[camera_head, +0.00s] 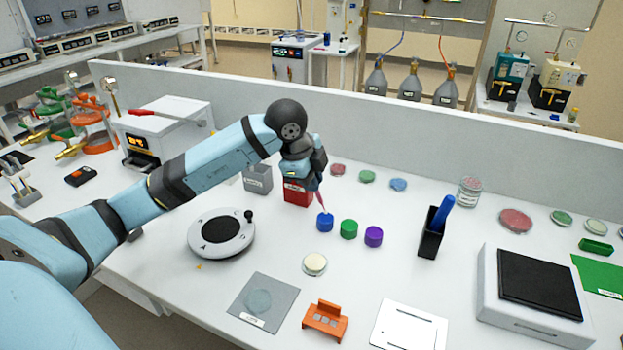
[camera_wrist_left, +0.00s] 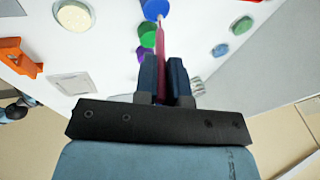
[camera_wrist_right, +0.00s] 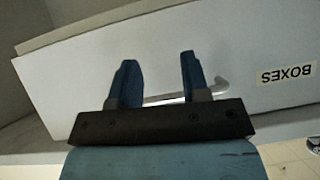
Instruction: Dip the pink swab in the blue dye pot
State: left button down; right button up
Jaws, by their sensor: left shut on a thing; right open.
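My left gripper (camera_head: 317,170) is shut on the pink swab (camera_head: 320,200), which points down with its tip at the blue dye pot (camera_head: 324,223). In the left wrist view the swab (camera_wrist_left: 160,45) runs from between the fingers to the blue pot (camera_wrist_left: 155,9); whether its tip is inside the pot or just above it, I cannot tell. The green pot (camera_head: 349,229) and the purple pot (camera_head: 373,236) stand in a row to the right of the blue one. My right gripper (camera_wrist_right: 158,82) is open and empty in front of a pale panel, out of the head view.
A red box (camera_head: 297,192) and a grey box (camera_head: 258,179) stand beside my left gripper. A round device (camera_head: 221,235) is to the left. A black holder (camera_head: 431,237) with a blue item stands to the right. A label reading BOXES (camera_wrist_right: 286,76) is near my right gripper.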

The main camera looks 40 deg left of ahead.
pick_arm(q)
jog(key=shift+f, duration=0.2)
dwell(0.4)
jog(key=shift+f+b, duration=0.5)
jog(key=shift+f, duration=0.05)
dwell(1.1)
jog(key=shift+r, duration=0.15)
jog(key=shift+r+p, duration=2.45)
jog(key=shift+r, duration=1)
